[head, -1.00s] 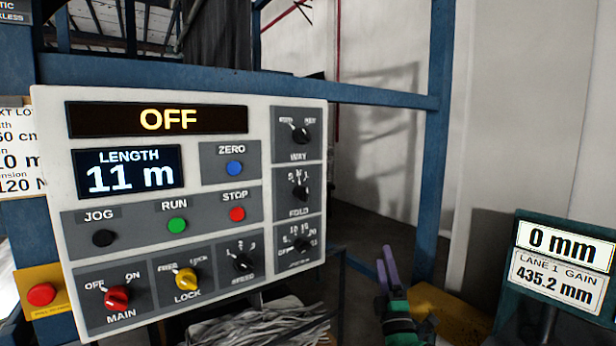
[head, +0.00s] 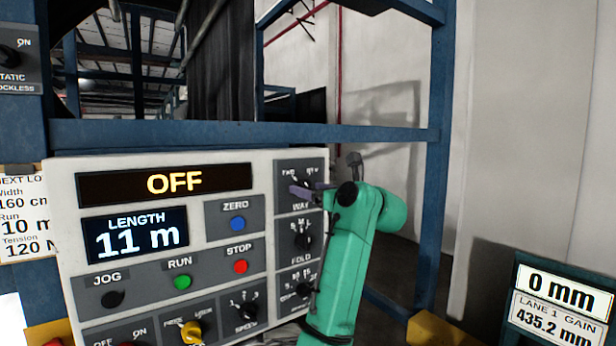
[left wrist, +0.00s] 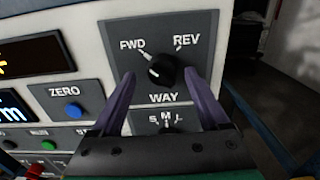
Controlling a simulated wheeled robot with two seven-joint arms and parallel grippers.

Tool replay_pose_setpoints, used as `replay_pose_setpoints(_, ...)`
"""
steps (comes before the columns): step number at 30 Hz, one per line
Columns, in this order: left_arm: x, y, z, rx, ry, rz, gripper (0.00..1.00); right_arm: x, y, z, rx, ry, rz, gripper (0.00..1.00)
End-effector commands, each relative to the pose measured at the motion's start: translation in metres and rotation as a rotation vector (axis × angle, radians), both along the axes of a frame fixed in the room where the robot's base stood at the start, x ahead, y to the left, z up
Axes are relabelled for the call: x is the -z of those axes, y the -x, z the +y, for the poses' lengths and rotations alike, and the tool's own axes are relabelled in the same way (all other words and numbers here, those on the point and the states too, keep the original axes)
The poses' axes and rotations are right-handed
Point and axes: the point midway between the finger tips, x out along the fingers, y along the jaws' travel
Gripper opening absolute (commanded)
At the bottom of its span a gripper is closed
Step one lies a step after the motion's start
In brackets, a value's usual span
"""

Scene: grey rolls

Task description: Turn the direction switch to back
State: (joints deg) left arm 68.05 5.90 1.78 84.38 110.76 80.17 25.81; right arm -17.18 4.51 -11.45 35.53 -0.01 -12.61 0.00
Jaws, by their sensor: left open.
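The direction switch is the black WAY knob (left wrist: 163,69), with FWD at its upper left and REV at its upper right. Its white pointer mark leans toward FWD. In the head view the WAY knob sits at the panel's upper right, partly hidden by my gripper. My left gripper (left wrist: 158,76) is open, with one purple finger on each side of the knob. I cannot tell whether the fingers touch it. In the head view the left gripper (head: 310,189) reaches in front of the WAY section. My right gripper is in neither view.
The white control panel (head: 262,170) also carries a FOLD knob (head: 302,240) below, a blue ZERO button (head: 237,223), a red STOP button (head: 240,266) and a green RUN button (head: 182,282). A blue frame post (head: 435,200) stands to the right, and a blue beam (head: 240,133) runs above.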

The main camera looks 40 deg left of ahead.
Motion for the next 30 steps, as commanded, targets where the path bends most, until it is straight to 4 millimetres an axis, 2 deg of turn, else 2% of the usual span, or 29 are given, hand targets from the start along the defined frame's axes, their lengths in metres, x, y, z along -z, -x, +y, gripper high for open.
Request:
replay_pose_setpoints(1,-0.0032,-0.0018,0.0066,-0.001,-0.001,0.002,0.78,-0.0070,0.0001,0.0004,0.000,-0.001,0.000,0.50)
replay_pose_setpoints(3,-0.0016,-0.0035,0.0120,-0.001,-0.002,0.002,0.78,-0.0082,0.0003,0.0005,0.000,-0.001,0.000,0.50)
replay_pose_setpoints(11,0.0011,-0.0044,0.0137,0.001,0.000,0.000,0.78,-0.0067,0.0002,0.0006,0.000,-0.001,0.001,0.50)
replay_pose_setpoints(15,0.0010,-0.0044,0.0135,0.001,-0.001,0.001,0.25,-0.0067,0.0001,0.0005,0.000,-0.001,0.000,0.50)
replay_pose_setpoints(17,0.0008,-0.0043,0.0134,0.001,-0.001,0.001,0.02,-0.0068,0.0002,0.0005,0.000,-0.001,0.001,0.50)
replay_pose_setpoints(30,0.0011,-0.0043,0.0130,0.002,-0.020,0.065,0.00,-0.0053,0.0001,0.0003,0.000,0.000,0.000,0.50)
